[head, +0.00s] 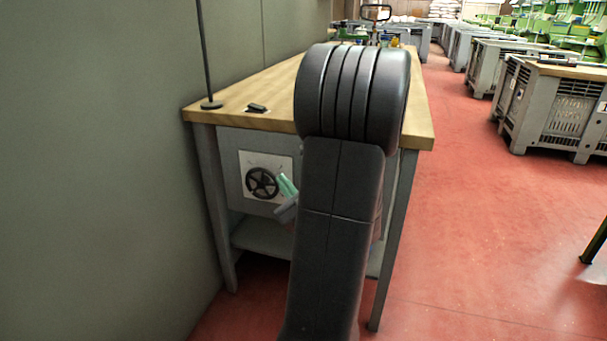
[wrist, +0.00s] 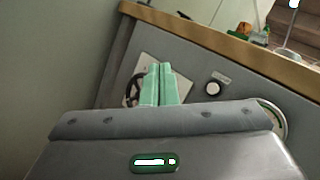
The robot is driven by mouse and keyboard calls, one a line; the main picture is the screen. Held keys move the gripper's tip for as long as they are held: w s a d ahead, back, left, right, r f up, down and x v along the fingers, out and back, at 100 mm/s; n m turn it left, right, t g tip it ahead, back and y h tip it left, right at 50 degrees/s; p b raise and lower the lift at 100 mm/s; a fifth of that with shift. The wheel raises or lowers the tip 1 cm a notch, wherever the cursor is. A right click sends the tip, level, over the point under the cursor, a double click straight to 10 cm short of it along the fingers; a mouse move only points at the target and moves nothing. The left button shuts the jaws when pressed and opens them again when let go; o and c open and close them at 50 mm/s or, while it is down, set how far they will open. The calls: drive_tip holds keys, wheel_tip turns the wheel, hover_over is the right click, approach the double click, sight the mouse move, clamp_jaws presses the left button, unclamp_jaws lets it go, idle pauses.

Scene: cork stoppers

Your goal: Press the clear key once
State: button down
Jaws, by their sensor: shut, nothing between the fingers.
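My gripper (wrist: 159,72) has pale green fingers, shut together with nothing between them. They point at the grey front panel of the bench, covering part of a black handwheel (wrist: 132,90) on a white plate. A round white button (wrist: 213,88) with a dark ring is on the panel to the right of the fingertips, apart from them. A small label (wrist: 221,76) sits above it, too small to read, so I cannot tell whether this is the clear key. In the head view my gripper (head: 287,185) shows beside the handwheel (head: 262,184); my arm hides the panel's right part.
The bench has a wooden top (head: 262,93) with a small dark object (head: 257,108) and a thin stand (head: 211,104) on it. A round dial (wrist: 280,125) is partly hidden by my gripper's body. A wall (head: 90,150) closes the left; red floor (head: 480,230) is open right.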

drive_tip(key=shift+w+d+f+m+t+h+b, duration=0.2)
drive_tip(key=shift+w+d+f+m+t+h, duration=0.05)
drive_tip(key=shift+w+d+m+t+h, duration=0.25)
drive_tip(key=shift+w+d+f+m+t+h+b, duration=0.25)
drive_tip(key=shift+w+d+m+t+h, duration=0.15)
drive_tip(key=shift+d+h, duration=0.1)
drive_tip(key=shift+w, duration=0.1)
drive_tip(key=w+d+p, duration=0.1)
drive_tip(key=w+d, duration=0.1)
drive_tip(key=w, duration=0.6)
drive_tip(key=shift+d, duration=0.35)
drive_tip(key=shift+w, duration=0.15)
idle(1.2)
drive_tip(key=shift+w+d, duration=0.15)
drive_tip(key=shift+w, duration=0.2)
